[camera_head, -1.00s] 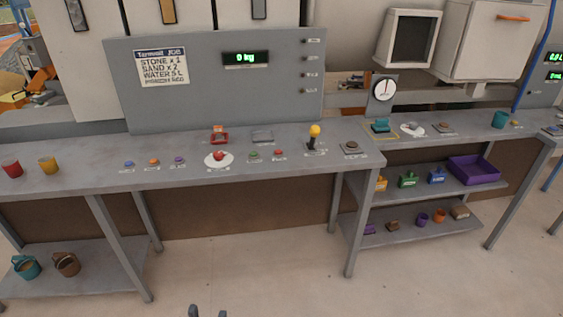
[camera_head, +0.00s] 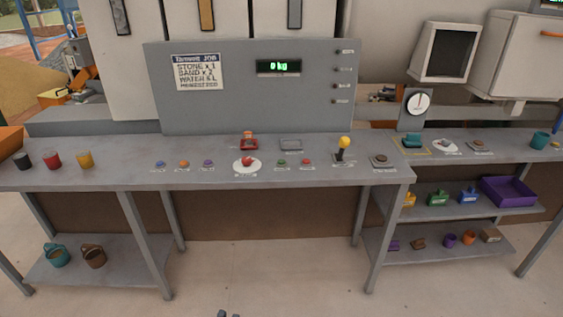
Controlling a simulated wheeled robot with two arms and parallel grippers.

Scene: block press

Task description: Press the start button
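A small green button (camera_head: 282,162) and a small red button (camera_head: 307,162) sit side by side on the grey bench top. Their labels are too small to read, so I cannot tell for sure which is the start button. A larger red mushroom button (camera_head: 247,161) on a white disc is to their left. Blue (camera_head: 160,164), orange (camera_head: 183,163) and purple (camera_head: 208,163) buttons lie further left. Small grey tips, perhaps of my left gripper (camera_head: 229,314), just show at the bottom edge, well short of the bench; their opening is unclear. My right gripper is not in view.
A yellow-knobbed lever (camera_head: 343,149) stands right of the buttons. A red device (camera_head: 249,142) is behind them. The panel display (camera_head: 278,66) reads 0 kg. Cups (camera_head: 53,159) stand at the left end. A second bench with a dial (camera_head: 418,103) adjoins right. The floor in front is clear.

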